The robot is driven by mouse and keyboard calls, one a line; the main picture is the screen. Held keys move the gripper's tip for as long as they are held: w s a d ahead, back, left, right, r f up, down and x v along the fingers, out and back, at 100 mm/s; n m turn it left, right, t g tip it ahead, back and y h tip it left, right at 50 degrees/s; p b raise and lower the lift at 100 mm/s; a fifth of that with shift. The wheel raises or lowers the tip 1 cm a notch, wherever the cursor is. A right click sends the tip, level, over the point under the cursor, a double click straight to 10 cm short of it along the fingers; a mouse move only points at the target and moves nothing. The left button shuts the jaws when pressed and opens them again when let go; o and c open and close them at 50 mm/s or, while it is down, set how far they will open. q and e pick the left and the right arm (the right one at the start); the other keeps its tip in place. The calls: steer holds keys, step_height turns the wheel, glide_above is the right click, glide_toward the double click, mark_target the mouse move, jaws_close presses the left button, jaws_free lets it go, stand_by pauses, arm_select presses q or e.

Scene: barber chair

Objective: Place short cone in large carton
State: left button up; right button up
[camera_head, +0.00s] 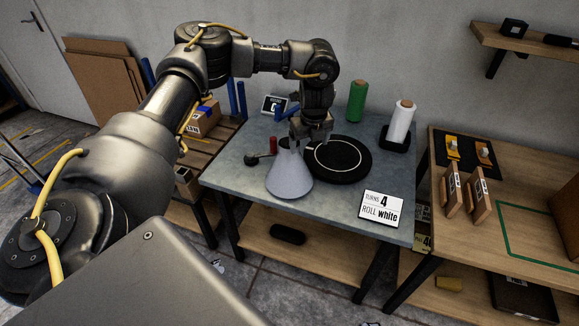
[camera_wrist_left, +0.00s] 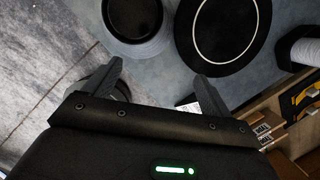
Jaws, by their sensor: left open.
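A pale grey-blue cone (camera_head: 289,178) with a narrow top stands upright on the grey table (camera_head: 240,165). My left gripper (camera_head: 312,138) is just behind and right of the cone's tip in the head view, above the table. In the left wrist view my left gripper (camera_wrist_left: 155,88) is open with nothing between its fingers. A round pale shape with a dark middle (camera_wrist_left: 133,18), apparently the cone, lies beyond the fingers. My right gripper is not in view. I cannot tell which box is the large carton; a brown box (camera_head: 566,212) is cut off at the right edge.
A black disc with a white ring (camera_head: 350,158) lies right of the cone. Behind are a green roll (camera_head: 357,101) and a white roll (camera_head: 401,122). A sign (camera_head: 381,208) reads "turns 4, roll white". A carton (camera_head: 204,119) sits on the left. The right-hand table (camera_head: 520,185) has free room.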

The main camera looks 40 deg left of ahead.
mark_target(288, 146)
arm_select(q)
steer(key=shift+n+g+y, duration=0.3)
steer(key=shift+n+y, duration=0.1)
steer(key=shift+y, duration=0.1)
steer(key=a+r, duration=0.2)
steer(key=s+a+r, duration=0.1)
steer(key=a+r, duration=0.1)
steer(key=a, duration=0.1)
steer(key=shift+s+a+r, duration=0.2)
steer(key=shift+a, duration=0.1)
steer(key=b+x, duration=0.1)
steer(key=x, duration=0.4)
steer(key=shift+w+f, duration=0.1)
steer(key=shift+f, duration=0.25)
steer(key=shift+p+x, duration=0.7)
steer(key=shift+x, duration=1.9)
steer(key=shift+d, duration=0.1)
steer(key=shift+c, duration=0.3)
steer(key=c, duration=1.7)
steer(key=shift+c, duration=0.2)
steer(key=shift+r, duration=0.1)
